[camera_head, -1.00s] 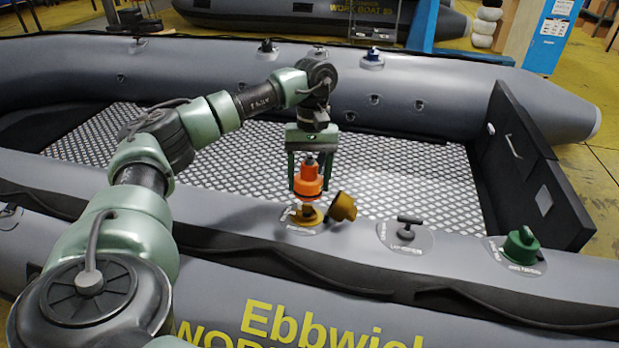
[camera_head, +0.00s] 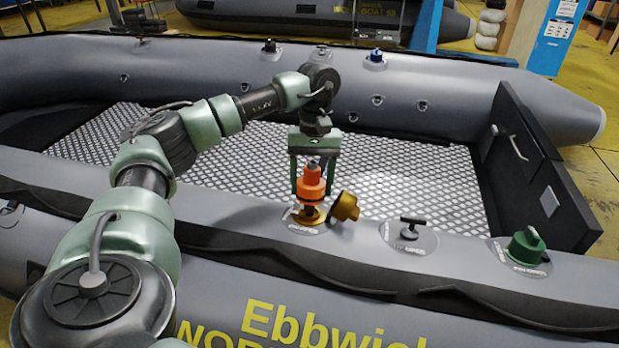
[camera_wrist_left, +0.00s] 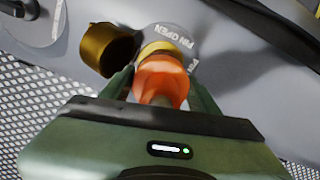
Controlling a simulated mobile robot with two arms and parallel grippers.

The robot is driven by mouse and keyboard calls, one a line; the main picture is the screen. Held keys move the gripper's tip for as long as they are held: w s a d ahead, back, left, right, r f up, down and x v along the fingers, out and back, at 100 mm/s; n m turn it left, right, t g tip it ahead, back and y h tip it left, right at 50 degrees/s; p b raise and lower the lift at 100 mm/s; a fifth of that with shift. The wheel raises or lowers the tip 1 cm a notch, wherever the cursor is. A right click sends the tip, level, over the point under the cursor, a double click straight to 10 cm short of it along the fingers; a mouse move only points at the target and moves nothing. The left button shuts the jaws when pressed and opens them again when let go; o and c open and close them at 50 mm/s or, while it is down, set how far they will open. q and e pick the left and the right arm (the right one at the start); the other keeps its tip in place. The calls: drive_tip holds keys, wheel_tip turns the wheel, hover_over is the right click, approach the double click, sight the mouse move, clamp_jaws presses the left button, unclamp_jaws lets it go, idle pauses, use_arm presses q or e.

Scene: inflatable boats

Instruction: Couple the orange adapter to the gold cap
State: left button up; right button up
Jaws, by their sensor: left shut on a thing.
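My left gripper (camera_head: 311,192) is shut on the orange adapter (camera_head: 311,183), which is upright with a dark ring near its lower end. The adapter is right above the gold valve seat (camera_head: 309,218) on the near boat tube. I cannot tell whether they touch. The gold cap (camera_head: 345,206) is tipped open beside the seat, to its right. In the left wrist view the adapter (camera_wrist_left: 160,82) lies between the green fingers, over the gold seat (camera_wrist_left: 157,48) and a label reading "PIN OPEN". The gold cap (camera_wrist_left: 108,50) is left of it there. My right gripper is not in view.
A dark T-handle valve (camera_head: 410,228) and a green cap (camera_head: 526,246) sit further right on the near tube (camera_head: 462,258). A blue-topped valve (camera_head: 376,56) and a black one (camera_head: 270,46) are on the far tube. The patterned deck (camera_head: 425,185) is clear.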

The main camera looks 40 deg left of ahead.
sight(311, 196)
use_arm(q)
drive_tip(key=shift+r, duration=0.1)
idle(0.4)
drive_tip(key=shift+s+d+f+b, duration=0.15)
drive_tip(key=shift+f+b, duration=0.1)
drive_tip(key=shift+f, duration=0.35)
drive_tip(key=shift+s+f+b, duration=0.1)
drive_tip(key=shift+f+b, duration=0.1)
drive_tip(key=shift+f, duration=0.4)
drive_tip(key=shift+f, duration=0.3)
drive_tip(key=shift+f, duration=0.2)
drive_tip(key=shift+s+f, duration=0.15)
drive_tip(key=shift+f, duration=0.1)
drive_tip(key=shift+d, duration=0.1)
idle(0.6)
drive_tip(key=shift+r+p, duration=0.25)
drive_tip(key=shift+p, duration=0.05)
